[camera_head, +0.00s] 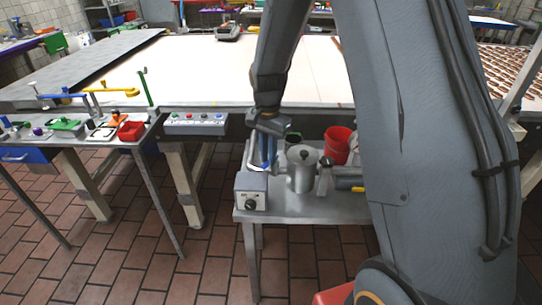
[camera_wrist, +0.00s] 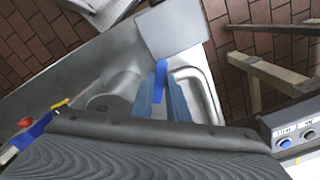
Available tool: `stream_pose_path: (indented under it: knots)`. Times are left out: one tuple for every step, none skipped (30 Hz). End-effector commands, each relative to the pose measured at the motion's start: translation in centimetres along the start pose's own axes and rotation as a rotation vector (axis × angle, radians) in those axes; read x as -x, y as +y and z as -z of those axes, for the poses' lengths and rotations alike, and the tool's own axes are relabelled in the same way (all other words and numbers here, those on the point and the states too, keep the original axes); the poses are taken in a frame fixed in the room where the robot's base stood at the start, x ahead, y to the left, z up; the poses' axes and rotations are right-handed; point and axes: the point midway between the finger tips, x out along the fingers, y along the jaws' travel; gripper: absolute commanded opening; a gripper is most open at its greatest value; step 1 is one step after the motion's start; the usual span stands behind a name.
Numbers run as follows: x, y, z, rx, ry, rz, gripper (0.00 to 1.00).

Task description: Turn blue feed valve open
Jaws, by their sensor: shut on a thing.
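My gripper (camera_head: 263,160) reaches down over the left part of a small metal stand, beside a lidded steel pot (camera_head: 302,170). In the wrist view, my gripper's two blue-grey fingers (camera_wrist: 160,92) are closed around a bright blue bar, which looks like the blue feed valve's handle (camera_wrist: 160,70). The handle's end sticks out past the fingertips, over a pale steel basin or tray. The fingers hide the rest of the handle and its mount. In the head view I cannot pick out the handle from the fingers.
A grey box with a black knob (camera_head: 250,202) sits at the stand's front left corner. A red bucket (camera_head: 337,145) stands behind the pot. A button panel (camera_head: 195,123) is on the large table's front edge. The left bench holds coloured handles and a red bin (camera_head: 131,131).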

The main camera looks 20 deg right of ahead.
Motion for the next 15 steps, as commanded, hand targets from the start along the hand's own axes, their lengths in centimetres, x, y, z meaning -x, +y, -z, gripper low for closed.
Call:
stream_pose_path:
  knots:
    - [0.1,-0.3,0.1,-0.044,0.002,0.002,0.0]
    - [0.1,-0.4,0.1,-0.073,0.002,0.002,0.0]
    - [0.1,-0.5,0.1,-0.11,0.002,0.002,0.0]
    - [0.1,-0.6,0.1,-0.139,0.002,0.002,0.0]
    - [0.1,-0.7,0.1,-0.167,0.002,0.002,0.0]
    - [0.1,-0.9,0.1,-0.205,0.002,0.003,0.0]
    - [0.1,-1.0,0.2,-0.233,0.002,0.003,0.0]
    - [0.1,-1.1,0.2,-0.262,0.002,0.003,0.0]
    - [0.1,-1.2,0.3,-0.3,0.002,0.004,0.0]
    - [0.1,-1.4,0.3,-0.328,0.002,0.004,0.0]
    - [0.1,-1.4,0.3,-0.356,0.002,0.004,0.0]
    - [0.1,-1.6,0.4,-0.394,0.002,0.004,0.0]
    - [0.1,-1.7,0.4,-0.421,0.002,0.004,0.0]
    - [0.1,-1.8,0.5,-0.449,0.002,0.004,0.0]
    - [0.1,-1.9,0.5,-0.484,0.002,0.004,0.0]
